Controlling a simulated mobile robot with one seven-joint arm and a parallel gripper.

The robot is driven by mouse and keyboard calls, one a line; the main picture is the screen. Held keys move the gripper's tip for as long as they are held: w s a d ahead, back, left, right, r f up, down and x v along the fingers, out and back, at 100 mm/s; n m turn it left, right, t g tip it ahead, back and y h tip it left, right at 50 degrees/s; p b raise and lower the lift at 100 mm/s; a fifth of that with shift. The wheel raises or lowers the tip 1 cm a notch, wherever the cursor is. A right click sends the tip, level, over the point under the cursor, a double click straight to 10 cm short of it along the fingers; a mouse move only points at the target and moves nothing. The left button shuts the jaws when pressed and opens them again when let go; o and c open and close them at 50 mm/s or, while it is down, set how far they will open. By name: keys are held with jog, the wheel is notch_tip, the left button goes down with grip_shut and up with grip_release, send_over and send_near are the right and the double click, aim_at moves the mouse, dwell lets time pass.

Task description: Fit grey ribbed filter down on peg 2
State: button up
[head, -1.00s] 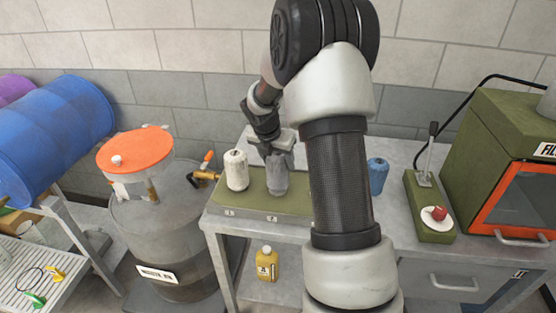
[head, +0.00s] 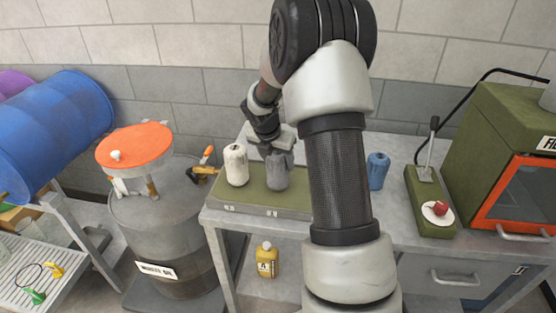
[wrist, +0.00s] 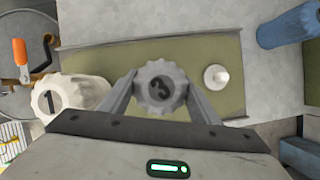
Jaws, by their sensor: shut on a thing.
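The grey ribbed filter (head: 278,172) is upright over the middle of the green board (head: 222,195), to the right of a white ribbed filter (head: 236,166). My gripper (wrist: 160,97) is shut on the grey filter, one finger on each side. In the wrist view the grey filter's top (wrist: 161,87) bears a 3, and the white filter's top (wrist: 48,101) bears a 1. Peg 2 is not visible; the grey filter covers that middle spot. I cannot tell whether its base touches the board. A bare pale peg (wrist: 216,77) stands to the right.
A blue filter (head: 377,172) stands on the bench right of my arm. A green lever stand (head: 431,200) and a green cabinet (head: 510,150) are farther right. A drum (head: 163,220) with an orange lid stands left of the bench.

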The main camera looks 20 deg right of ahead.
jog(key=o, duration=1.6)
jog(key=shift+o, duration=0.2)
jog(key=v, duration=1.7)
jog(key=shift+r+p, duration=0.15)
jog(key=shift+p, duration=0.2)
jog(key=shift+s+a, duration=0.1)
jog(key=shift+a, duration=0.05)
